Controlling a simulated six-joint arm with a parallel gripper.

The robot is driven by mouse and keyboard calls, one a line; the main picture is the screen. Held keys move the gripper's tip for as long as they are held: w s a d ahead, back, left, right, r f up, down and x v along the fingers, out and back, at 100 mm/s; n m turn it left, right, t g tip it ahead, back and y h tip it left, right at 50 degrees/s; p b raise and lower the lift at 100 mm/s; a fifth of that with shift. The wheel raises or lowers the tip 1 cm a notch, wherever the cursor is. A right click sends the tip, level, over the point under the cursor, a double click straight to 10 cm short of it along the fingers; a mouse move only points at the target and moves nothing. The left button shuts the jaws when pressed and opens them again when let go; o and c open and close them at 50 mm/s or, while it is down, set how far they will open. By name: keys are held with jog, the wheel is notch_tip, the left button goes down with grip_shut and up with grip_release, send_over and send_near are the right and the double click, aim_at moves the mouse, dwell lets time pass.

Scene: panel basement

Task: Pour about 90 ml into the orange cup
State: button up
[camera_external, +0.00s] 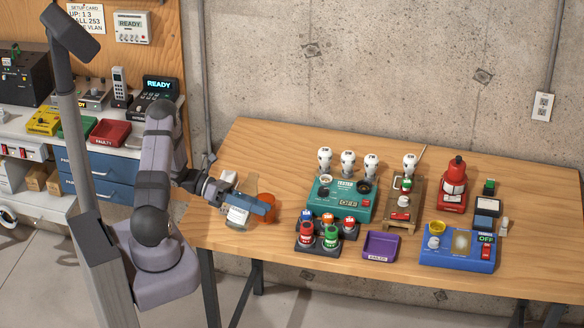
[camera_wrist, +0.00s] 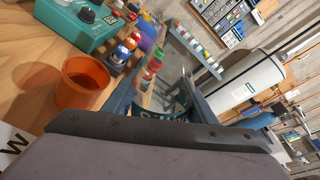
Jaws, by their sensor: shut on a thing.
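The orange cup (camera_external: 267,205) stands upright near the left end of the wooden table. In the wrist view the orange cup (camera_wrist: 82,84) is at the left, with its open top showing. Its inside is darker low down; I cannot tell how much liquid is there. The wrist view is rolled, and the container looks tilted. No stream is visible.
A green tester box (camera_external: 345,200), a rack of coloured bottles (camera_external: 318,247) and a purple tray (camera_external: 381,245) stand right of the cup. A blue box (camera_external: 457,255) and a red device (camera_external: 453,185) are farther right. The table's front-left edge is close to my gripper.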

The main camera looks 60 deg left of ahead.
jog(key=shift+s+d+f+m+t+h+b, duration=0.15)
jog(key=shift+m+t+b, duration=0.25)
jog(key=shift+m+b, duration=0.55)
jog(key=shift+s+a+f+m+t+h+b, duration=0.1)
jog(key=shift+m+t+h+b, duration=0.25)
jog(key=shift+m+b, duration=0.6)
jog(key=shift+s+d+f+m+t+h+b, duration=0.1)
jog(key=shift+m+t+b, duration=0.35)
jog(key=shift+m+b, duration=0.5)
jog(key=shift+r, duration=0.15)
